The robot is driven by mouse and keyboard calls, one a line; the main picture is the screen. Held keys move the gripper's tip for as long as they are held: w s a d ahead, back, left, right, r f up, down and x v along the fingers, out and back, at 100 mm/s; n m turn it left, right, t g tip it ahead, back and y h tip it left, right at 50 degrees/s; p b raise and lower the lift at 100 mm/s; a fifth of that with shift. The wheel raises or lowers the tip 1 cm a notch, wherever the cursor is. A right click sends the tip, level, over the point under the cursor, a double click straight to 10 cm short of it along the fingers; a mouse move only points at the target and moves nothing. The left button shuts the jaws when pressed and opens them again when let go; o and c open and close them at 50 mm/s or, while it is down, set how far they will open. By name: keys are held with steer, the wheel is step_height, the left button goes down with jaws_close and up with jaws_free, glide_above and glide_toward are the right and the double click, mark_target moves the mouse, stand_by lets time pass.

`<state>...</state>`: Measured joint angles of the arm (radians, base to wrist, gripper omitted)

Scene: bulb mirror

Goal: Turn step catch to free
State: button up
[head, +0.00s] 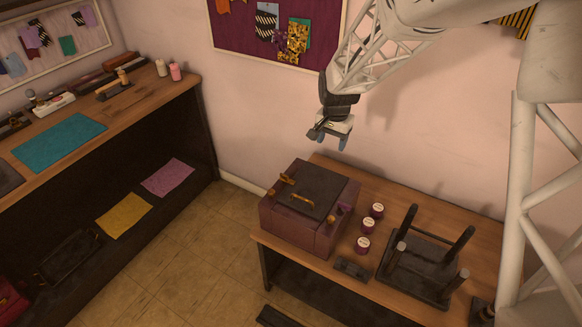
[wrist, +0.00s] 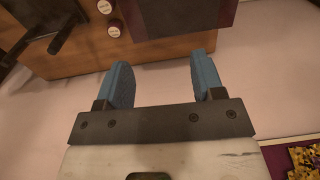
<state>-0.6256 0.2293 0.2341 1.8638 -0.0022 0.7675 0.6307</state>
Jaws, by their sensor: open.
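My gripper (head: 330,140) hangs high in the head view, above and behind the table, near the wall. It is open and empty; in the wrist view its blue fingers (wrist: 160,62) stand apart with only wall and table edge beyond. A dark step stool (head: 420,266) lies upside down on the table with its legs up, right of and well below my gripper. Part of it shows at the top left of the wrist view (wrist: 62,22). I cannot make out its catch for certain. A small dark block (head: 351,268) lies left of the stool.
A purple box (head: 290,226) with a dark lid and brass-coloured fittings stands at the table's left. Several small labelled jars (head: 363,245) stand between box and stool. The wooden table (head: 455,224) has little free room. A long workbench (head: 150,97) runs along the left wall.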

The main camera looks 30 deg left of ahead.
glide_above(284, 175)
step_height(284, 175, down, 13)
steer(key=shift+r, duration=0.1)
steer(key=shift+f, duration=3.95)
steer(key=shift+c, duration=0.3)
steer(key=c, duration=0.9)
